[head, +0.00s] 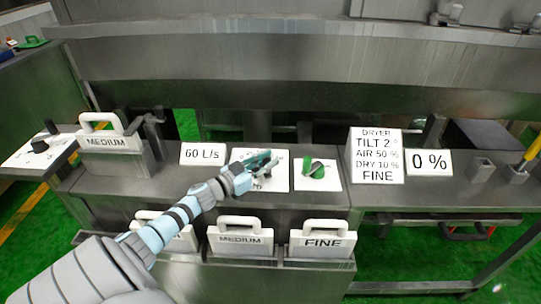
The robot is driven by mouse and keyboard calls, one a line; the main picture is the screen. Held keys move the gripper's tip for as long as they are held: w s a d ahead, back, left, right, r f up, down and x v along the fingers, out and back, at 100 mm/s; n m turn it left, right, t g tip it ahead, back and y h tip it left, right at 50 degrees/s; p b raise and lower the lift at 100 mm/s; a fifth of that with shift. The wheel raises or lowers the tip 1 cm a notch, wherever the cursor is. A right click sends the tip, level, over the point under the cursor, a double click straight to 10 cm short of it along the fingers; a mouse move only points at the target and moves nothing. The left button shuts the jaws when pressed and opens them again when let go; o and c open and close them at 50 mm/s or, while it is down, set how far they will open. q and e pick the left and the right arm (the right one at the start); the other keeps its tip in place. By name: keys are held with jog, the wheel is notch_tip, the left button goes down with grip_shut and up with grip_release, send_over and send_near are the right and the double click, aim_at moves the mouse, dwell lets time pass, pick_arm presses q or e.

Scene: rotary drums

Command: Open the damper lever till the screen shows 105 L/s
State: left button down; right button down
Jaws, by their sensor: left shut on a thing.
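A white screen (203,154) on the bench reads 60 L/s. Just right of it is a white panel (280,184) whose marking is partly hidden. My left gripper (270,163) reaches over this panel from the lower left and is shut on what appears to be the damper lever, which is mostly hidden by the fingers. How far the lever is turned cannot be told. My right gripper is not in view.
A green knob (317,169) on a white plate is close right of my gripper. Handled MEDIUM (240,238) and FINE (323,243) plates hang in front, below the bench top.

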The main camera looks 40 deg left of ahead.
pick_arm(q)
jog(key=c, duration=1.4)
grip_release()
jog(key=s+a, duration=0.2)
jog(key=s, duration=1)
